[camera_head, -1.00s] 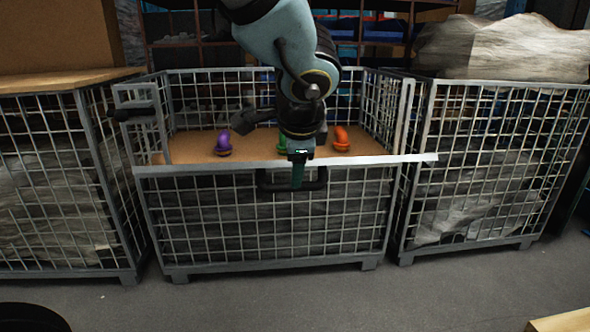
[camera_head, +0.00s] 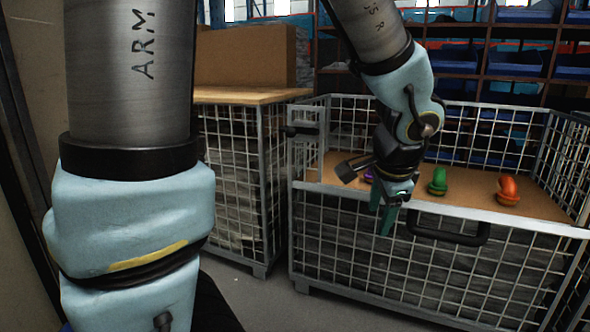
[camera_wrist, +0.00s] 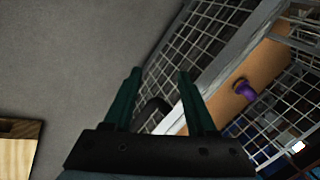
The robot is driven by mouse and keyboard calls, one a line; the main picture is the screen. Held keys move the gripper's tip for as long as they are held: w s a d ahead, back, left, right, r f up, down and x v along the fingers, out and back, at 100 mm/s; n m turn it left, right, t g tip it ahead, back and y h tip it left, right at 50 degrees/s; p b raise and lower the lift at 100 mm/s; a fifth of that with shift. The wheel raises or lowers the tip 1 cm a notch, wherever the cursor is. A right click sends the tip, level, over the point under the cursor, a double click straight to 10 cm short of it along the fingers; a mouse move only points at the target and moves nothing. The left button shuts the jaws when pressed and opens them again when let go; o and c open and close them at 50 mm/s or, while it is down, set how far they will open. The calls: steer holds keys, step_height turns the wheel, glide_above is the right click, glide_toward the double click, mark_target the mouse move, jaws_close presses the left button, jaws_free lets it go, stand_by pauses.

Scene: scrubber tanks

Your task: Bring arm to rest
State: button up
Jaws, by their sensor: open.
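My gripper (camera_head: 385,218) is in front of the wire cage's near side, pointing down, with nothing between its fingers. In the wrist view its two dark green fingers (camera_wrist: 157,98) stand apart and empty, with grey floor and part of the cage beyond. My arm's upper links fill the left of the head view and reach down from the top to the gripper.
The wire cage (camera_head: 395,262) has a brown shelf holding a green object (camera_head: 437,182), an orange object (camera_head: 508,190) and a purple object (camera_wrist: 245,90), partly hidden in the head view. Another wire cage (camera_head: 232,170) stands left. Grey floor (camera_head: 262,300) lies in front.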

steer(key=w+a+f+n+g+p, duration=0.1)
steer(key=a+f+n+g+p, duration=0.1)
steer(key=a+n, duration=0.8)
steer(key=a+f+n+g+p, duration=0.15)
steer(key=a+n, duration=0.45)
steer(key=a, duration=0.8)
step_height(320, 180, up, 38)
steer(key=p, duration=3.7)
steer(key=shift+d+f, duration=0.25)
steer(key=shift+w, duration=0.1)
steer(key=shift+c, duration=0.6)
